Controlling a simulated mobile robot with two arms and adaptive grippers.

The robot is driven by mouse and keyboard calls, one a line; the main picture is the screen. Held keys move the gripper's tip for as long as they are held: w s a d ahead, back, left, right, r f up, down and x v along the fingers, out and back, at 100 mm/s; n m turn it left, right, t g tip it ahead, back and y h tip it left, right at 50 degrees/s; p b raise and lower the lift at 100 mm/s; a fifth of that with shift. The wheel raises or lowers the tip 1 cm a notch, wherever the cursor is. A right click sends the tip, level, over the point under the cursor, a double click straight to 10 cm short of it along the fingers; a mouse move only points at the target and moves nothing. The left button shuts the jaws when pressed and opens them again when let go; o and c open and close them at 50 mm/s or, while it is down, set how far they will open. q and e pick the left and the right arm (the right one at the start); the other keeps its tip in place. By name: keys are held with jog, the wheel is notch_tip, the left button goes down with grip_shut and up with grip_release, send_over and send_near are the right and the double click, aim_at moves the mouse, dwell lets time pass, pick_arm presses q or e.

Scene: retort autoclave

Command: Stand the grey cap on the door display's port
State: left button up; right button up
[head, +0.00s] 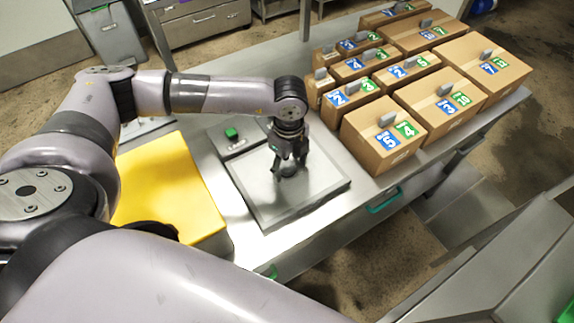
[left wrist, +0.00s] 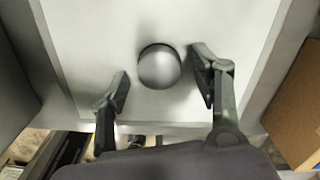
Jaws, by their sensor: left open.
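The grey cap (left wrist: 159,66), a smooth rounded piece, is on a pale flat panel (left wrist: 95,35). In the head view this grey panel (head: 258,200) lies on the steel table, and the cap (head: 290,170) is mostly hidden by the fingers. A dark edge shows along the cap's far side; I cannot tell whether this is the port. My left gripper (head: 289,163) points down over the panel, open, with one finger on each side of the cap. In the left wrist view gaps show between the cap and both fingers. My right gripper is out of view.
A small grey box with a green button (head: 232,134) sits behind the panel. Several labelled cardboard boxes (head: 385,134) crowd the table to the right. A yellow board (head: 165,185) lies to the left. Bare steel (head: 213,172) separates it from the panel.

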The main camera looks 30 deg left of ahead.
pick_arm(q)
jog(key=shift+c, duration=0.6)
jog(key=c, duration=1)
